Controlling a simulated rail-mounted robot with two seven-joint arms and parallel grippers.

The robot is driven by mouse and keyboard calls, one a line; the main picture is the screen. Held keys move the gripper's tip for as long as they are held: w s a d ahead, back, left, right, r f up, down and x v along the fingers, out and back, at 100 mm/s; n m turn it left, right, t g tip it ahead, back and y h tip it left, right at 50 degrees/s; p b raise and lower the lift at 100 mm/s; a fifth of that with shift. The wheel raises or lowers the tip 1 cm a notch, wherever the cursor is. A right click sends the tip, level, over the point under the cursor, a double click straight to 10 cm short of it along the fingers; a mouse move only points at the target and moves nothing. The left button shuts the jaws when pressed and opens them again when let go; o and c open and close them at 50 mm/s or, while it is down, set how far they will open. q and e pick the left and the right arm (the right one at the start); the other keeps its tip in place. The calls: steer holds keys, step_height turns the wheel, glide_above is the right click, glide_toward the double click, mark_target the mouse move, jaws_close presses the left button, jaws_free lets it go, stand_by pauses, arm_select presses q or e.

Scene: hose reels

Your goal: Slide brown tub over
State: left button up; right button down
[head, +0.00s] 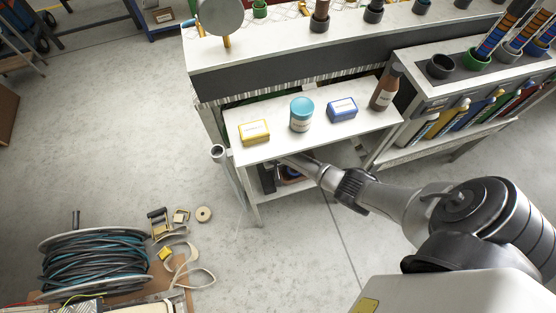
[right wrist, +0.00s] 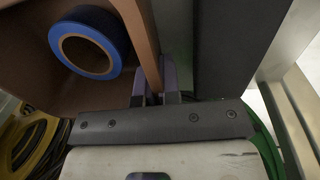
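The brown tub (right wrist: 110,20) fills the upper left of the right wrist view, with a blue tape roll (right wrist: 88,42) inside it. My right gripper (right wrist: 157,92) has its two fingers close together on either side of the tub's thin wall, and the wall fills the gap between them. In the head view my right arm comes in from the right and reaches under the white table top to the lower shelf. There the tub is mostly hidden by the table and arm; the blue roll shows as a small patch (head: 291,173). My left gripper is not in view.
A dark upright block (right wrist: 235,45) stands right of the tub, close to my fingers. A pale table leg (right wrist: 295,110) is farther right. Above, the white table top (head: 270,151) carries a yellow box (head: 254,132), teal can (head: 301,114), blue box (head: 342,110) and brown bottle (head: 384,92).

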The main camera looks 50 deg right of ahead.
steer(key=c, duration=1.4)
jaws_free()
steer(key=shift+o, duration=0.8)
steer(key=shift+r, duration=0.15)
step_height(320, 180, up, 7)
steer(key=p, duration=0.4)
steer(key=shift+w+a, duration=0.2)
steer(key=shift+a, duration=0.15)
steer(key=shift+r, duration=0.1)
